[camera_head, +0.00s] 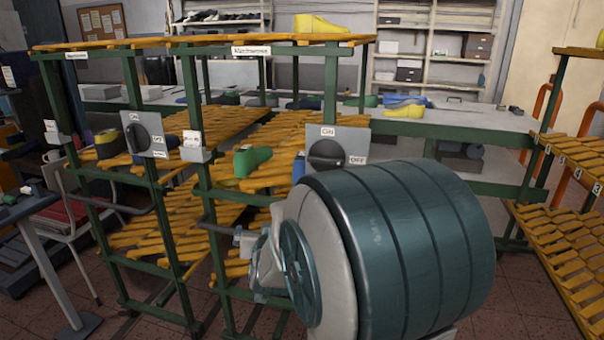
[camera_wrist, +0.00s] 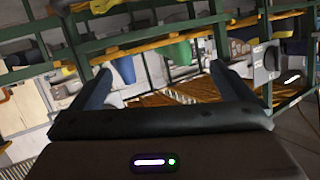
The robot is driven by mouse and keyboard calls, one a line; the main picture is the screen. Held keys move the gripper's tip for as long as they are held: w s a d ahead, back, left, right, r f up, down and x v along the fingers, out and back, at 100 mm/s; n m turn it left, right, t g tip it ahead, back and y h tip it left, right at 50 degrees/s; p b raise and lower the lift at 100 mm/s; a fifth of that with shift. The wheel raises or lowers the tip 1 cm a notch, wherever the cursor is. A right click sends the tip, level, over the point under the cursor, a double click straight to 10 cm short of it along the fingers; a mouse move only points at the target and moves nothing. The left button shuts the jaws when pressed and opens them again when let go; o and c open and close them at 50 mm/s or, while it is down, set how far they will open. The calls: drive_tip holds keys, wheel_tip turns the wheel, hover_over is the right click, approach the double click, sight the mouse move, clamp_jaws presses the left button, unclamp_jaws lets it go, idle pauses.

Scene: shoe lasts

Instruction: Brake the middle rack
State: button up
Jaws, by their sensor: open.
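The middle rack (camera_head: 205,75) is a green-framed rack with yellow slatted shelves. A grey box on its front bears a round dark knob (camera_head: 328,154), with an ON label above and an OFF label at right. The knob's exact setting is hard to tell. In the wrist view my gripper (camera_wrist: 160,70) is open and empty, its two fingers spread towards the green frames and slats. A grey box (camera_wrist: 264,60) shows to the right of the fingers, apart from them. In the head view my large teal arm link hides the lower right of the rack and I cannot make out the fingers.
A similar rack with its own knob (camera_head: 144,138) stands directly left. Another slatted rack (camera_head: 560,235) stands at the far right. A green shoe last (camera_head: 252,161) lies on the middle rack's shelf. A long bench (camera_head: 470,128) runs behind. A chair (camera_head: 80,215) is at left.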

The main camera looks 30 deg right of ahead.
drive_tip(key=d+r+m+t+h+b, duration=0.1)
drive_tip(key=d+r+m+h, duration=0.1)
drive_tip(key=d+h, duration=0.5)
drive_tip(key=m+h+p, duration=0.1)
drive_tip(key=h+p, duration=0.1)
drive_tip(key=h, duration=0.2)
approach(324, 163)
drive_tip(key=shift+t, duration=0.3)
drive_tip(key=x, duration=0.8)
drive_tip(key=shift+w+d, duration=0.15)
drive_tip(key=shift+d, duration=0.15)
drive_tip(key=shift+f+b, duration=0.1)
drive_tip(key=shift+b, duration=0.2)
drive_tip(key=c, duration=0.7)
